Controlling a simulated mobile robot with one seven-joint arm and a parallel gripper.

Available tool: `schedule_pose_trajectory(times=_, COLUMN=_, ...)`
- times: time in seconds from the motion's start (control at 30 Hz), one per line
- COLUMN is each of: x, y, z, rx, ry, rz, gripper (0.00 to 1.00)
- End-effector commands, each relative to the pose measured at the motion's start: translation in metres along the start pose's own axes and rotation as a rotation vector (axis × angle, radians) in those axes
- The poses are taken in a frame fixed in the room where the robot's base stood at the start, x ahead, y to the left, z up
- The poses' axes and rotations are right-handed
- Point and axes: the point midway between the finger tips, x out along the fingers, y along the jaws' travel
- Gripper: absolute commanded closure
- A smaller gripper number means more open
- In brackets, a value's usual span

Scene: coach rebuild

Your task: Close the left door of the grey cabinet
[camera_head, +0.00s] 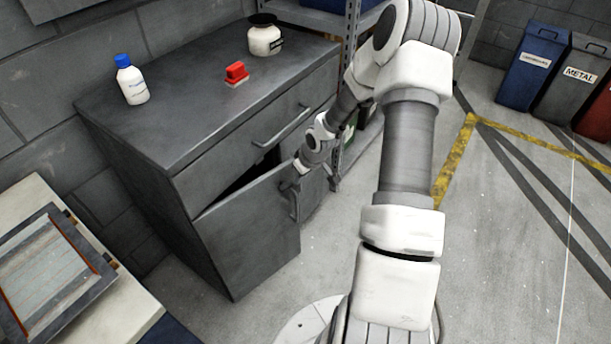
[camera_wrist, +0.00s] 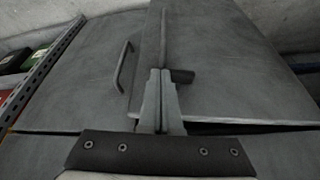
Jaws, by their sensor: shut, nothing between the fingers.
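The grey cabinet (camera_head: 185,150) stands against the wall. Its left door (camera_head: 247,240) is partly open, swung outward, with a dark gap along its top edge. In the wrist view the left door (camera_wrist: 215,60) fills the right half, the gap showing below it. My gripper (camera_head: 290,186) is at the door's free upper corner, near its handle (camera_head: 294,203). In the wrist view my gripper (camera_wrist: 160,75) is shut and empty, its fingertips by the free edge of the left door. Whether they touch it I cannot tell. The right door (camera_wrist: 80,70) looks closed, with a bar handle (camera_wrist: 124,66).
On the cabinet top stand a blue-capped bottle (camera_head: 131,82), a red object (camera_head: 236,73) and a white jar (camera_head: 264,38). A metal shelf (camera_head: 347,60) stands to the right. A pale bench (camera_head: 130,310) is at lower left. The floor at right is clear, with bins (camera_head: 533,65) beyond.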

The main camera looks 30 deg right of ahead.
Motion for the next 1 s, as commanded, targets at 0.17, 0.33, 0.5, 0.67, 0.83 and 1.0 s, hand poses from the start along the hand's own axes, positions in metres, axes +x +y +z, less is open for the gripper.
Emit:
schedule_pose_trajectory(times=0.17, x=0.007, y=0.0, z=-0.023, rx=-0.002, ry=0.004, rz=0.001, gripper=1.0)
schedule_pose_trajectory(times=0.33, x=0.008, y=0.0, z=-0.031, rx=-0.001, ry=0.004, rz=0.001, gripper=1.0)
schedule_pose_trajectory(times=0.5, x=0.008, y=0.0, z=-0.031, rx=-0.001, ry=0.003, rz=0.001, gripper=1.0)
schedule_pose_trajectory(times=0.67, x=0.008, y=0.0, z=-0.032, rx=-0.002, ry=0.003, rz=0.001, gripper=1.0)
schedule_pose_trajectory(times=0.83, x=0.012, y=0.0, z=-0.045, rx=-0.039, ry=0.003, rz=-0.016, gripper=1.0)
schedule_pose_trajectory(times=1.0, x=0.019, y=0.001, z=-0.063, rx=-0.098, ry=0.004, rz=-0.04, gripper=1.0)
